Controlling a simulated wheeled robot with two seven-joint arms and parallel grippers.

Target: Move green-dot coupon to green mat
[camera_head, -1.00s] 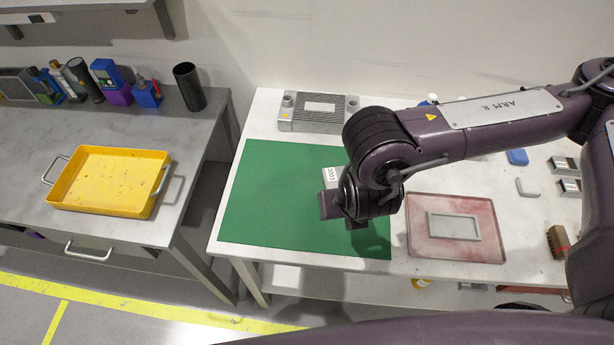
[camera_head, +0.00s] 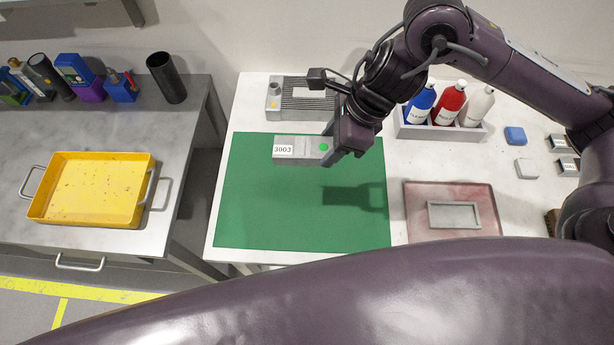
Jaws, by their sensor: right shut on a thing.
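The green-dot coupon (camera_head: 300,150) is a grey block with a white label reading 3003 and a green dot near its right end. My right gripper (camera_head: 333,145) is shut on its right end and holds it roughly level. The green mat (camera_head: 270,215) lies flat on the white table below and is bare. A shadow of gripper and coupon falls on the mat, apart from them, so the coupon is in the air over the mat's far part. My left gripper is not in view.
A grey ribbed fixture (camera_head: 276,98) stands behind the mat. A reddish tray (camera_head: 415,210) with a grey frame (camera_head: 455,215) lies to its right. A rack (camera_head: 440,130) of bottles stands at the back. A yellow tray (camera_head: 95,190) is on the left bench.

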